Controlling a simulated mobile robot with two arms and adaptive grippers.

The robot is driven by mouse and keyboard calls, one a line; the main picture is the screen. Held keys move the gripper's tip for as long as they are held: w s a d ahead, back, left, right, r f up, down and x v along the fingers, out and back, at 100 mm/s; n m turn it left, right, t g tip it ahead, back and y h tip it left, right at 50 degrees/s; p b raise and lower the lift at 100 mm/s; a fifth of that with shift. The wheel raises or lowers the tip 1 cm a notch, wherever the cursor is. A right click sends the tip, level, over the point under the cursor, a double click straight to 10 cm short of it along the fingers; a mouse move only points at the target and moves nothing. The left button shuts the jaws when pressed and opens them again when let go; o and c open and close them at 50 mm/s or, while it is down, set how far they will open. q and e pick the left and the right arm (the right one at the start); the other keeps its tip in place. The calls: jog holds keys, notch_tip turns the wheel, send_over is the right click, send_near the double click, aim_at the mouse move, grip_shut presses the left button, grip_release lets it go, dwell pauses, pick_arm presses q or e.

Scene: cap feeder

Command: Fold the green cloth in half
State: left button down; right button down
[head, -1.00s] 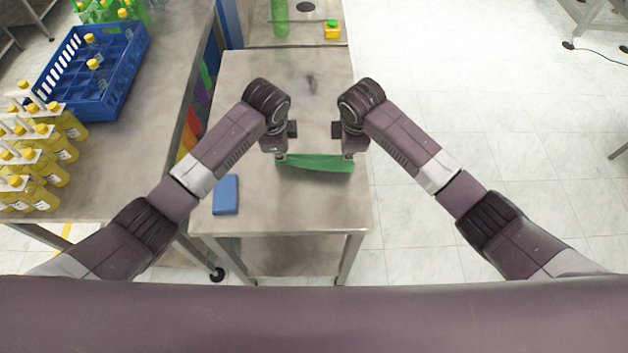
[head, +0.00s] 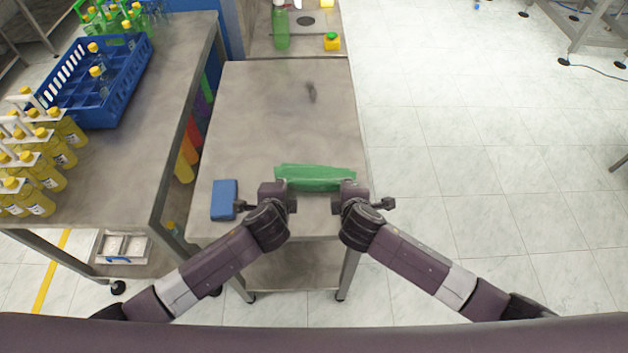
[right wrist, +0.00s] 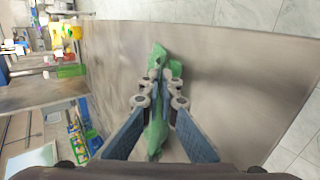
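The green cloth (head: 315,178) lies as a narrow strip across the table, its long side running left to right in the head view. In the right wrist view the cloth (right wrist: 155,130) runs lengthwise behind and between the fingers. My left gripper (head: 279,186) is at the cloth's near left corner, its fingertips hidden by its own body. My right gripper (head: 347,184) is at the near right corner. In the right wrist view its fingertips (right wrist: 164,70) are close together with green between them; whether they grip it is unclear.
A blue block (head: 225,200) lies on the table (head: 280,110) left of my left gripper. A green bottle (head: 281,28) and a yellow-and-green item (head: 332,41) stand at the far end. A side bench with a blue crate (head: 130,95) is at left.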

pick_arm(q)
jog(key=shift+s+f+t, duration=0.25)
jog(key=shift+s+t, duration=0.05)
jog(key=shift+s, duration=0.1)
pick_arm(e)
jog(key=shift+s+f+t, duration=0.25)
jog(key=shift+s+t, duration=0.05)
jog(key=shift+s, duration=0.15)
pick_arm(q)
jog(key=shift+w, duration=0.1)
pick_arm(e)
jog(key=shift+w, duration=0.15)
pick_arm(q)
jog(key=c, duration=1.9)
grip_release()
pick_arm(e)
jog(key=c, duration=1.9)
grip_release()
